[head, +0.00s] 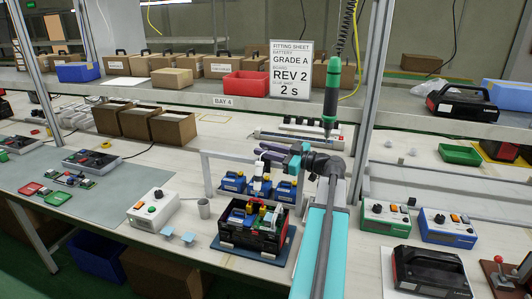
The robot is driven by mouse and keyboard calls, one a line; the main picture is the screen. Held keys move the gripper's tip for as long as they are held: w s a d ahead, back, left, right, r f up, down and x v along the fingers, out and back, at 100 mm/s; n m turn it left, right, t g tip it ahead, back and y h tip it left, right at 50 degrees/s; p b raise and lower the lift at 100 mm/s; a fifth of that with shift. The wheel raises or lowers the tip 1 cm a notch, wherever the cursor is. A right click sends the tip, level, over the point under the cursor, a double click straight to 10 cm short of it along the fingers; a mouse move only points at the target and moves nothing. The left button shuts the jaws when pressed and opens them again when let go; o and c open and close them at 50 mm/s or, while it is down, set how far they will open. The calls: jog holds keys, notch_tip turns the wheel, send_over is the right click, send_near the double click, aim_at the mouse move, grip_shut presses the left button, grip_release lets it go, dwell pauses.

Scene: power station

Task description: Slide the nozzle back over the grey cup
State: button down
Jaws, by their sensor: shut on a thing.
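The grey cup (204,208) stands upright on the bench, left of the open black case. The nozzle (261,184), a small white body, hangs below my gripper over the open black case (243,232), to the right of the cup and apart from it. My gripper (264,162) is shut on the nozzle's upper part. The fingers and my arm hide most of the contact. A white rail frame (207,174) stands behind and left of the nozzle.
Blue packs (233,182) stand behind the black case. A green hanging tool (331,92) is above my arm. The grey mat (75,180) has bare room.

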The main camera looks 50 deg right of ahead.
jog(key=c, duration=1.6)
grip_release()
jog(key=shift+s, duration=0.15)
jog(key=shift+o, duration=0.4)
jog(key=shift+s, duration=0.1)
jog(key=b+v, duration=0.2)
jog(key=v, duration=1.1)
jog(key=shift+s, duration=0.35)
jog(key=shift+d, duration=0.15)
